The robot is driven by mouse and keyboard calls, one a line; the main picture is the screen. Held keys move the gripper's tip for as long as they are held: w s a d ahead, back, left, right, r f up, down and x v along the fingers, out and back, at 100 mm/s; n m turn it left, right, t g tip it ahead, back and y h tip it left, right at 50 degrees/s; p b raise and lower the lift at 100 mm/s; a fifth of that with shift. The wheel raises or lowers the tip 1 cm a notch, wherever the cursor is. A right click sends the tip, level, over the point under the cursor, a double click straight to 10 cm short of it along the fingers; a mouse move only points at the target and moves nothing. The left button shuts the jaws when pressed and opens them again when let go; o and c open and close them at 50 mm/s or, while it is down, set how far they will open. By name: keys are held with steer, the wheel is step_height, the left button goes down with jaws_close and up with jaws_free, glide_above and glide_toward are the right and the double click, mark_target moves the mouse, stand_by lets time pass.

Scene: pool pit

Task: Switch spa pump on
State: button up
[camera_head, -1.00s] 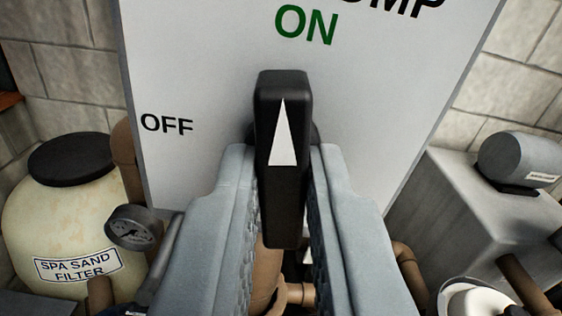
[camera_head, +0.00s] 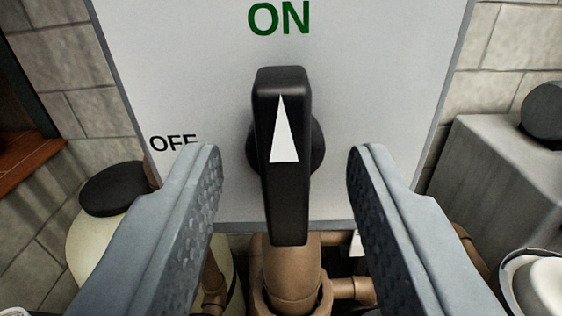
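The black rotary switch handle (camera_head: 283,200) stands upright on the white switch panel (camera_head: 370,90). Its white triangle points up at the green ON label (camera_head: 279,18). The OFF label (camera_head: 172,143) is to the left of the handle, partly covered by my left finger. My gripper (camera_head: 283,165) is open, with one grey finger on each side of the handle and a clear gap to it on both sides. The gripper holds nothing.
Brown pipes (camera_head: 290,275) run below the panel. A cream tank with a black lid (camera_head: 115,188) stands at left, and a grey block (camera_head: 490,165) at right. A grey block wall (camera_head: 60,60) is behind. A wooden ledge (camera_head: 25,150) shows at far left.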

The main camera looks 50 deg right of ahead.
steer(key=v, duration=0.7)
stand_by(0.3)
steer(key=shift+s+a, duration=0.1)
stand_by(1.1)
